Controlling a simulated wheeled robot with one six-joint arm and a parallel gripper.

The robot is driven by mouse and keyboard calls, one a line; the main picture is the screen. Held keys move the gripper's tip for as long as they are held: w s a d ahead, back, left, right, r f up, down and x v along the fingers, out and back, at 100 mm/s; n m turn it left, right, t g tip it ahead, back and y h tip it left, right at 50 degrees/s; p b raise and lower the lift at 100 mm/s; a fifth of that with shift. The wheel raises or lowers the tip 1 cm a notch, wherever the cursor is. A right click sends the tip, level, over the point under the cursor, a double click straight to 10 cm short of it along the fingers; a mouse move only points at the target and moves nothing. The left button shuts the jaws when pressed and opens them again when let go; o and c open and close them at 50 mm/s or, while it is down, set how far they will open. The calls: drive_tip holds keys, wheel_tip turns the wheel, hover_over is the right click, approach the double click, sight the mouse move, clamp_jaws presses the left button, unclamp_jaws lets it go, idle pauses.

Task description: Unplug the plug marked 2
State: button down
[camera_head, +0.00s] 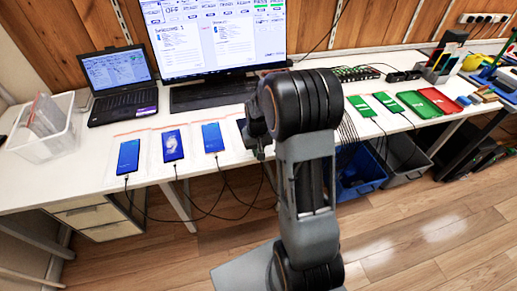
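Several phones lie on plastic sheets along the white table's front edge, with black cables at their near ends. A left phone (128,155), a second phone (172,146) and a third phone (212,137) have blue lit screens. Their plugs, the left plug (126,179), second plug (175,166) and third plug (216,156), appear seated at the phones' near ends. No number mark is readable on any plug. My gripper (258,151) is at the table edge, right of the third phone, near a mostly hidden further phone. My arm hides much there; whether the fingers are open is unclear.
A laptop (120,84), a large monitor (215,36) and a white bin (45,130) stand behind and left. Cables hang below the edge; blue (358,172) and grey bins (403,158) stand underneath.

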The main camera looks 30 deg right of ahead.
drive_tip(key=shift+f, duration=0.2)
drive_tip(key=c, duration=1.1)
unclamp_jaws()
drive_tip(key=shift+r, duration=0.1)
drive_tip(key=shift+r+p, duration=2.4)
drive_tip(key=shift+r, duration=0.55)
